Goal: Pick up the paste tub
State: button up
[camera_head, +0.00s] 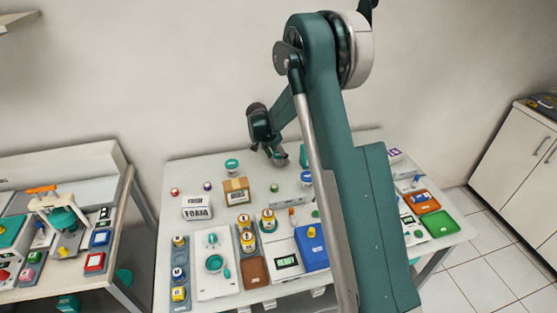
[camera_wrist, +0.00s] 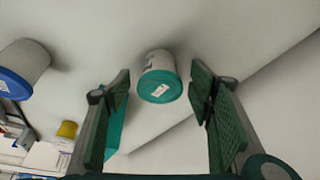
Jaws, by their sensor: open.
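A white tub with a teal lid (camera_wrist: 160,86) shows in the wrist view, between and beyond the two fingers of my gripper (camera_wrist: 164,95). It has a small white label on its lid; I take it for the paste tub. The fingers stand apart, with a gap on both sides of the tub, and do not touch it. In the head view my gripper (camera_head: 277,150) is low over the back middle of the table, and a teal and white thing (camera_head: 280,160) beneath it is partly hidden. Another white tub with a teal lid (camera_head: 232,166) stands to the left.
A blue-lidded tub (camera_wrist: 22,70) is at the left of the wrist view, with a teal object (camera_wrist: 116,128) beside the left finger. On the table (camera_head: 180,215) are a cardboard box (camera_head: 236,191), a white box (camera_head: 197,207) and several yellow jars. My arm hides part of the right side.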

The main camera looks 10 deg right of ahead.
jog(key=c, duration=1)
jog(key=shift+r, duration=0.15)
jog(key=shift+r+p, duration=0.65)
jog(key=shift+r, duration=4.2)
